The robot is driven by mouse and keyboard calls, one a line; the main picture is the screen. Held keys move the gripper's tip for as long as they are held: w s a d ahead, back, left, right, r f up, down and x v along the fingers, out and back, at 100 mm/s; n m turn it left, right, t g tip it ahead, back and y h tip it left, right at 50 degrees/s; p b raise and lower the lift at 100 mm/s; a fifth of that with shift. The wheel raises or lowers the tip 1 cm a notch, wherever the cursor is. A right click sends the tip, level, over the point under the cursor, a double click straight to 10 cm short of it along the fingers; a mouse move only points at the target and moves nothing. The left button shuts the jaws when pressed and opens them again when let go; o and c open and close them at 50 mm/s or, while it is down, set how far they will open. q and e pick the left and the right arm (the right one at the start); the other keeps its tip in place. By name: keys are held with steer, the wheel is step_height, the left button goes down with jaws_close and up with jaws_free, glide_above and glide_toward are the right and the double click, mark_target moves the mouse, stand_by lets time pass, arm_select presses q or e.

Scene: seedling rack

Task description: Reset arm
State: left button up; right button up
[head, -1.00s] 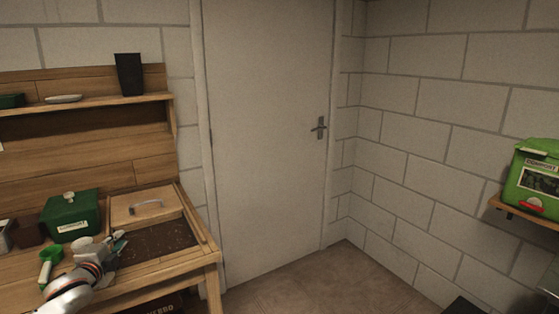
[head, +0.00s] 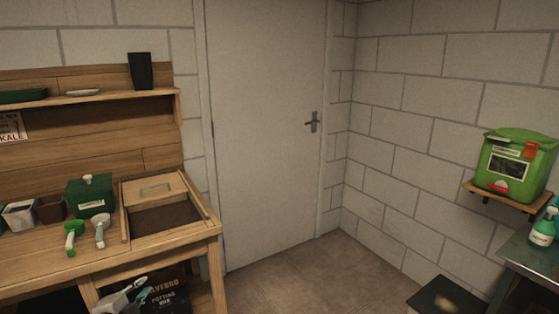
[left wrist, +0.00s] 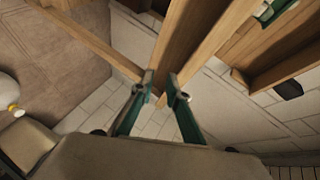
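Wooden bench parts show behind the fingers there; I cannot tell the exact distance. My right gripper is in neither view.
The bench top holds a green box (head: 90,196), a green scoop (head: 73,236), a pale scoop (head: 101,230) and a soil bin (head: 168,218). A dark potting-mix bag (head: 168,293) is below. A metal table (head: 530,256) stands right. Floor (head: 310,275) before the door is clear.

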arm_select(q)
steer(key=s+d+f+n+g+h, duration=0.1)
steer(key=s+d+f+n, duration=0.1)
steer(key=s+d+f, duration=0.5)
steer(key=s+d+f+n+g+h, duration=0.1)
steer(key=s+d+f+n, duration=0.1)
steer(key=s+d+f, duration=0.6)
steer(key=s+d+f+n+g, duration=0.1)
steer(key=s+d+n, duration=0.1)
steer(key=s, duration=0.7)
steer(key=s+d+f+n+h, duration=0.1)
steer(key=s+d+n, duration=0.2)
steer(key=s, duration=0.7)
steer(key=shift+n+g, duration=0.3)
steer(key=shift+g, duration=0.1)
steer(key=shift+s, duration=0.1)
